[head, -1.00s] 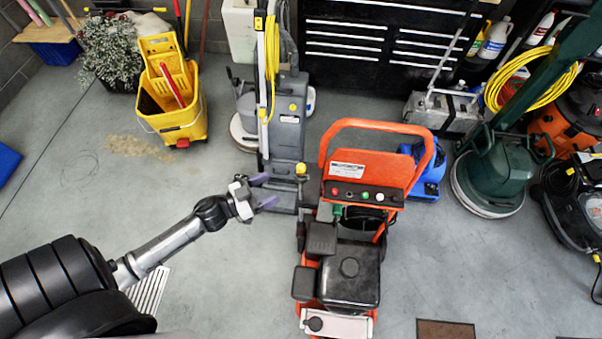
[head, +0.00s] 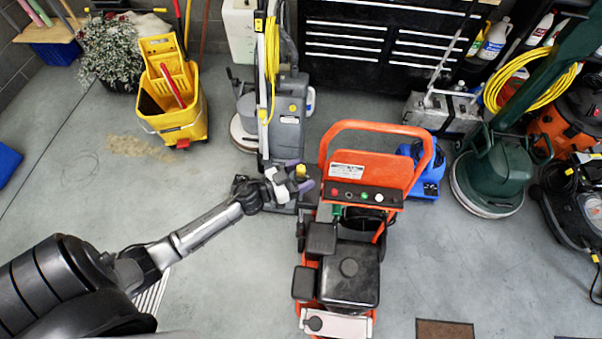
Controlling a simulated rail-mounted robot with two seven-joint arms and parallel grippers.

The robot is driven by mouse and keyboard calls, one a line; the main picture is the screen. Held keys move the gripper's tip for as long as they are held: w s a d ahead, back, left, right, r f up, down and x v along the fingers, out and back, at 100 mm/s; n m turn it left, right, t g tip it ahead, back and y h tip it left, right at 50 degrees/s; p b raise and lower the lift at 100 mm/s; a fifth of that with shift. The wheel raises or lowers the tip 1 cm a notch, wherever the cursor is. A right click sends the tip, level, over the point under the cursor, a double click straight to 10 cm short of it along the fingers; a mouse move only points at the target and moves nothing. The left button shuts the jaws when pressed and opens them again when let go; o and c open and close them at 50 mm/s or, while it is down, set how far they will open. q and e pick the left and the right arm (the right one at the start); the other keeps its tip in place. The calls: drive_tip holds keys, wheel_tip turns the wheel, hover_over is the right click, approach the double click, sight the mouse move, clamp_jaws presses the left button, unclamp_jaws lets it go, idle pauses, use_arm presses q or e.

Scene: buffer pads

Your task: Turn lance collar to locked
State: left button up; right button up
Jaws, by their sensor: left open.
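An orange pressure washer (head: 371,165) with a black engine stands at the middle of the head view. A small yellow piece (head: 301,170), which looks like the lance collar, sits at its left side near the panel. Its locked or unlocked position is too small to tell. My left gripper (head: 302,175) is open, with its two purple fingers apart. In the picture the yellow piece shows between the fingertips; I cannot tell whether they touch it. The lance below it is mostly hidden. My right gripper is not in view.
A grey floor machine (head: 287,130) stands just behind the gripper. A yellow mop bucket (head: 183,118) is at the back left, and a green floor polisher (head: 495,170) at the right. A black tool chest (head: 345,45) is at the back.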

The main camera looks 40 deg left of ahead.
use_arm(q)
drive_tip(key=shift+c, duration=0.3)
drive_tip(key=c, duration=0.9)
drive_tip(key=shift+o, duration=0.2)
